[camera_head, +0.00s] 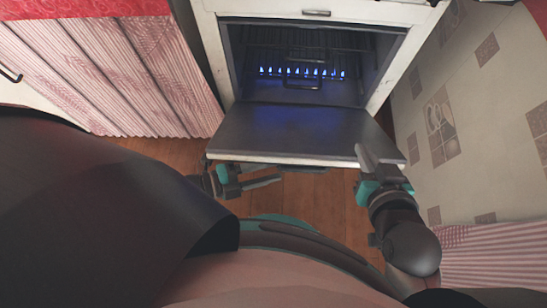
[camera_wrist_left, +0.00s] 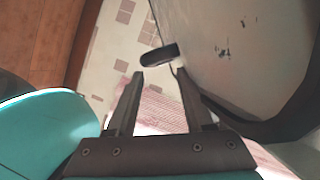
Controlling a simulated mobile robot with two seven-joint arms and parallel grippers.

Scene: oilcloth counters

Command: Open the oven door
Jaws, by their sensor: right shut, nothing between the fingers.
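The oven (camera_head: 307,40) is white, at the top centre of the head view. Its door (camera_head: 285,130) is swung down and lies about flat, with the dark inner face up and the cavity exposed. My left gripper (camera_head: 270,181) is just below the door's front left edge, partly hidden under it. In the left wrist view (camera_wrist_left: 156,74) its fingers are apart with nothing between them. That view also shows the door's pale outer face (camera_wrist_left: 225,50) and a dark curved bar. My right gripper (camera_head: 365,155) is shut at the door's front right corner; I cannot tell whether it touches.
Blue flames (camera_head: 300,72) burn inside the oven, behind a wire rack. A pink curtained counter (camera_head: 120,75) stands to the left. Wooden floor (camera_head: 312,200) shows below the door.

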